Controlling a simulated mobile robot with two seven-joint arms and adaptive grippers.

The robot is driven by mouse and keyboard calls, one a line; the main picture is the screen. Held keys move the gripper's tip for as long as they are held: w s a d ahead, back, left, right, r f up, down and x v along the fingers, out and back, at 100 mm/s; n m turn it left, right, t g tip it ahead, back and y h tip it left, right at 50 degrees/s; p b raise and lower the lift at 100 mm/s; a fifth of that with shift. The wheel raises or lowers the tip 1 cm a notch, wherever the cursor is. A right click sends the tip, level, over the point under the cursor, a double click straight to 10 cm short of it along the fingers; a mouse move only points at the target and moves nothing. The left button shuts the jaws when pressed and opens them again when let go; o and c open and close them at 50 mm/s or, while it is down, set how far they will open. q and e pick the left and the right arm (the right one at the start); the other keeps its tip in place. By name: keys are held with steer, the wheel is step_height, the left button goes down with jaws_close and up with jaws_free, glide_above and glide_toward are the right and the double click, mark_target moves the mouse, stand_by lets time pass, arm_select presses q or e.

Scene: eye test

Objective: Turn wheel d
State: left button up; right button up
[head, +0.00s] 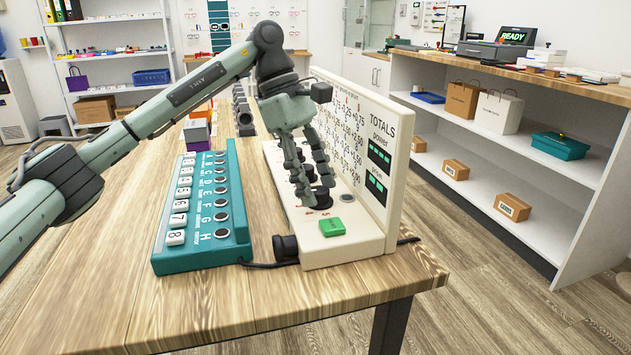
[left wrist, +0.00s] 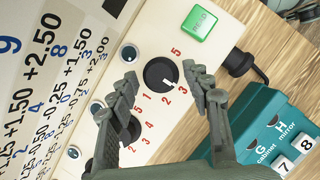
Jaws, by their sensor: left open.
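The cream test unit (head: 345,246) has a row of black wheels on its sloping base. The nearest wheel (head: 322,197) is also in the left wrist view (left wrist: 158,73), ringed by red numbers, with a white mark toward the lower right, near 2 and 3. A second wheel (left wrist: 131,130) is partly hidden by a finger. I cannot read letters on the wheels. My left gripper (head: 314,190) is open, its fingers pointing down at the nearest wheel. In the left wrist view its fingertips (left wrist: 167,92) are on either side of that wheel; contact is unclear. My right gripper is not in view.
A green button (head: 332,227) sits in front of the wheels. The upright chart panel (head: 376,130) stands right behind them. A teal lettered box (head: 240,236) is to the left, with a cable to the unit. The wooden table (head: 100,310) is clear at front left.

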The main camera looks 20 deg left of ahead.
arm_select(q)
jaws_close()
stand_by(0.3)
